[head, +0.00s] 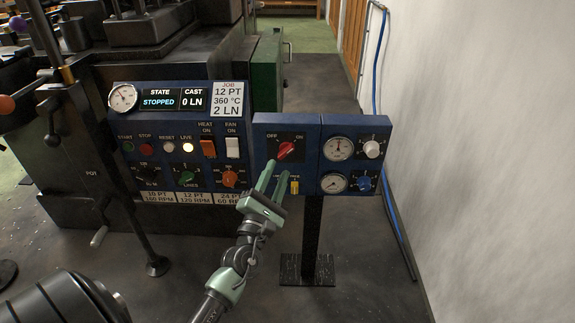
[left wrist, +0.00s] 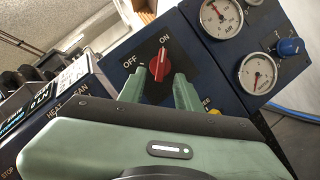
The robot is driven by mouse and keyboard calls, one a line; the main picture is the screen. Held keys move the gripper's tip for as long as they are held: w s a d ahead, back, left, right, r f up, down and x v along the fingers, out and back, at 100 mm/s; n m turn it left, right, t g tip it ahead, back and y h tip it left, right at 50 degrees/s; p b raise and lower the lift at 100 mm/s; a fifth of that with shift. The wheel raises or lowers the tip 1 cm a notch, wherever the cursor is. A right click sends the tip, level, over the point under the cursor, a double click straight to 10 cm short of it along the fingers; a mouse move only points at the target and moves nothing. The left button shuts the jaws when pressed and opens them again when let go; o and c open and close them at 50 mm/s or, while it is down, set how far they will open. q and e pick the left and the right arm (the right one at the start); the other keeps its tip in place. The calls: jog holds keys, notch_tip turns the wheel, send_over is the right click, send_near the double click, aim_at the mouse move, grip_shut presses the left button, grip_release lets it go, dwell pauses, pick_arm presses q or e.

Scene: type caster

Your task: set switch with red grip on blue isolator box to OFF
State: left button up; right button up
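The blue isolator box (head: 259,125) stands on a dark post beside the control panel. Its switch with the red grip (head: 286,149) sits on a black plate marked OFF at left and ON at right. The pointer is turned toward ON; the left wrist view also shows the red grip (left wrist: 160,65) with its white line toward ON. My left gripper (head: 277,170) is just below and in front of the switch. In the left wrist view its two green fingers (left wrist: 159,77) are apart, one on each side of the lower part of the grip, with nothing visibly held. My right gripper is not in view.
Right of the switch are gauges (head: 338,148), a white knob (head: 372,149) and a blue knob (head: 364,184). A yellow part (head: 295,187) is close under the switch. The control panel (head: 180,125) stands left. A wall (head: 480,150) with a blue hose is at right.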

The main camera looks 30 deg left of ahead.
aim_at(284, 156)
pick_arm(q)
jog(key=x, duration=0.5)
jog(key=shift+w, duration=0.15)
grip_shut()
